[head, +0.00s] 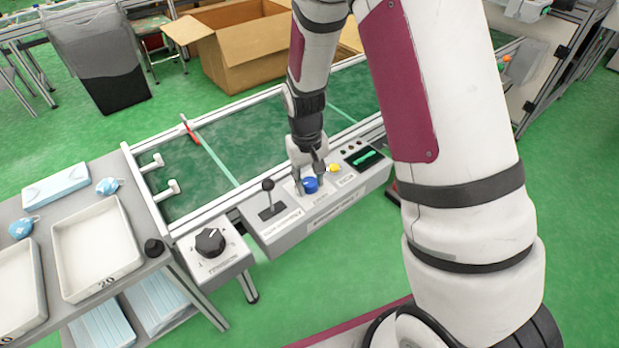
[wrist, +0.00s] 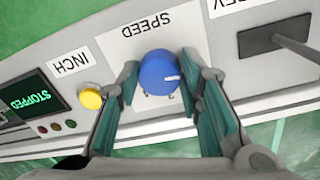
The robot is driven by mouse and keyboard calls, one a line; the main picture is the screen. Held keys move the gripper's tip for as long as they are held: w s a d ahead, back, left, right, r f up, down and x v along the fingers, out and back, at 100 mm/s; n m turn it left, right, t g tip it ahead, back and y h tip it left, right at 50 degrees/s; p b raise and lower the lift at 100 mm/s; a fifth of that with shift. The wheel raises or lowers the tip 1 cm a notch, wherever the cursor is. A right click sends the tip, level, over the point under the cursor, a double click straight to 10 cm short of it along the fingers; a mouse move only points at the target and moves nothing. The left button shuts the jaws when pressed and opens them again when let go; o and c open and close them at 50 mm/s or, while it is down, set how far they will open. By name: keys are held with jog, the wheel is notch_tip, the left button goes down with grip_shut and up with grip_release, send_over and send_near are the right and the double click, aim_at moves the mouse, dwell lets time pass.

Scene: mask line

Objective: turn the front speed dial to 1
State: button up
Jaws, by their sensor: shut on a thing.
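The blue speed dial (head: 310,186) sits on the front control panel of the conveyor. In the wrist view the dial (wrist: 160,72) lies between my fingers, on a white plate marked SPEED, which reads upside down there. Its white pointer line points to the right in that view. The scale numbers beside it are mostly hidden or too small to read. My gripper (head: 308,178) comes down on the dial from above. In the wrist view my gripper (wrist: 162,85) has a fingertip on each side of the dial, shut on it.
A yellow INCH button (wrist: 91,98) is close beside one finger. A lever (head: 268,190) stands on the other side of the dial. The display (wrist: 33,101) reads STOPPED. A black TENSION knob (head: 210,242) sits on a separate box. A red-handled part (head: 188,128) is on the conveyor's far rail.

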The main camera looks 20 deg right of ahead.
aim_at(308, 183)
jog(key=shift+n, duration=0.9)
jog(key=o, duration=1.2)
jog(key=shift+c, duration=0.2)
notch_tip(308, 183, up, 12)
jog(key=shift+a, duration=0.3)
